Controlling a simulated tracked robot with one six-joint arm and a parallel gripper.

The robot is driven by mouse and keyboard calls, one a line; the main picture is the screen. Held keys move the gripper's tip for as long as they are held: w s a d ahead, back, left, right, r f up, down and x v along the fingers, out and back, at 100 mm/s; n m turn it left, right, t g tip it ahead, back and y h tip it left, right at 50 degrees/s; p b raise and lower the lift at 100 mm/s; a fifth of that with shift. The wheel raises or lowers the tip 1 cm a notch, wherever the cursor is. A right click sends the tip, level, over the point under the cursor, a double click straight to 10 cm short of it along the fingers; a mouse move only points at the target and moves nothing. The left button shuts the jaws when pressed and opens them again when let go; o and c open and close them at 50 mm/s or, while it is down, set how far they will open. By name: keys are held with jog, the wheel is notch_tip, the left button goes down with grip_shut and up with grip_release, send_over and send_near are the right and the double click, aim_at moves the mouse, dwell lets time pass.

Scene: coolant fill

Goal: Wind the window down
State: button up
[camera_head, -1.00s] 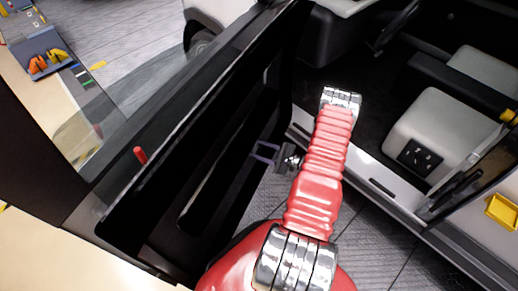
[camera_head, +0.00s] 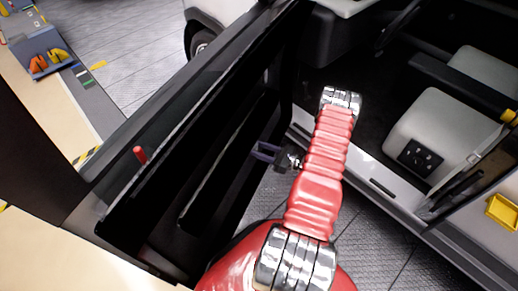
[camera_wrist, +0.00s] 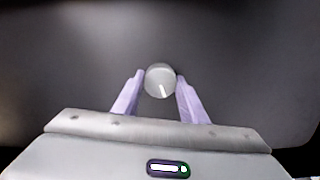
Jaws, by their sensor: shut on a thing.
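The open black car door (camera_head: 215,150) stands on the left of the head view, its inner side facing my arm. My gripper (camera_head: 265,152) is at the inner door panel, with purple fingers. In the wrist view, my gripper (camera_wrist: 159,82) has one finger on each side of a round grey knob (camera_wrist: 159,78) with a white mark line, and is shut on it. The knob sits on the dark panel. In the head view the knob is hidden.
The car's cabin with a light seat (camera_head: 435,130) is to the right, a yellow box (camera_head: 502,210) at the far right. A bench with orange and yellow items (camera_head: 45,60) is at top left.

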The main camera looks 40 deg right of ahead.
jog(key=m, duration=0.4)
jog(key=shift+d+m, duration=0.15)
jog(key=shift+m, duration=1.55)
jog(key=shift+w, duration=0.1)
jog(key=o, duration=1.1)
jog(key=shift+c, duration=0.2)
jog(key=v, duration=1.4)
